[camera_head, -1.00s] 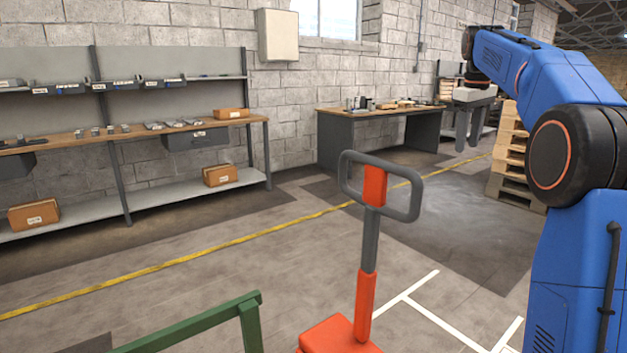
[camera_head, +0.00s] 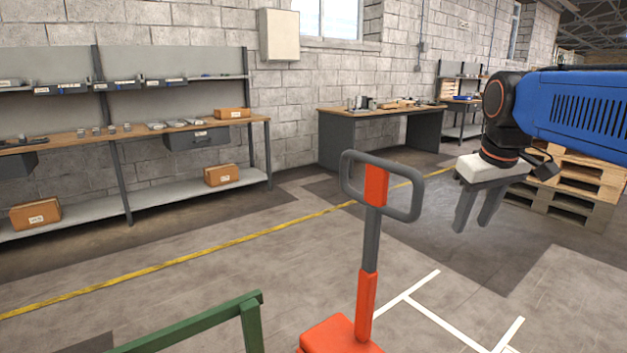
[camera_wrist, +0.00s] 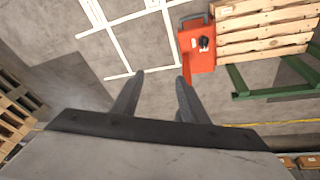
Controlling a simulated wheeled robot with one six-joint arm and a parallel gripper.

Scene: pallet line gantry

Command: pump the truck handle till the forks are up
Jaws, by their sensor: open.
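The truck handle (camera_head: 366,205) stands upright in the head view, a grey loop with a red centre on a grey and red shaft. Its red base (camera_head: 338,336) is at the bottom edge. My gripper (camera_head: 470,225) is open and empty, to the right of the handle loop and apart from it, with its fingers pointing down. In the wrist view my gripper (camera_wrist: 158,75) points at the floor, and the truck's red body (camera_wrist: 198,48) lies to its right. The forks cannot be made out in either view.
A green rail frame (camera_head: 205,322) stands left of the truck, and a wooden pallet (camera_wrist: 265,30) is beside the red body in the wrist view. Stacked pallets (camera_head: 575,190) stand behind my gripper. Workbenches line the wall. The floor around the handle's right is clear.

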